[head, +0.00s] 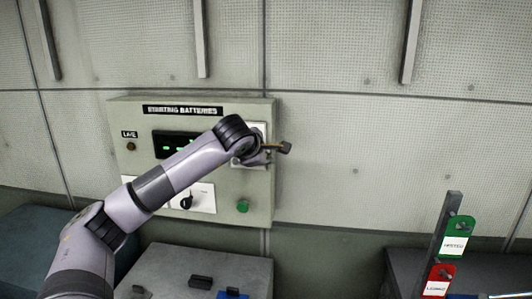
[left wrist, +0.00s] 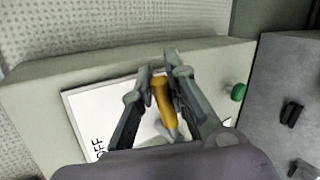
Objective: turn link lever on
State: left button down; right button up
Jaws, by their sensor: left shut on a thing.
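The link lever (left wrist: 163,101) shows an orange handle in the left wrist view, between the fingers of my left gripper (left wrist: 160,75). It stands out from a white plate (left wrist: 85,105) marked OFF; other markings are hidden by my gripper. In the head view the lever (head: 274,147) sticks out to the right past the upper right edge of the grey STARTING BATTERIES box (head: 215,112). My left gripper (head: 265,154) is shut on the handle there, with my wrist covering part of the plate. My right gripper is not in view.
The box carries a dark display with green lights (head: 170,143), a black rotary knob (head: 187,202) and a green button (head: 242,206). A grey console (head: 190,262) stands below. The wall right of the box is clear.

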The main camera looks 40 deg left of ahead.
pick_arm(q)
jog(key=shift+f, duration=0.1)
dwell(0.3)
jog(key=c, duration=1.8)
grip_release()
jog(key=shift+c, duration=0.2)
jog(key=v, duration=1.2)
jog(key=shift+w, duration=0.1)
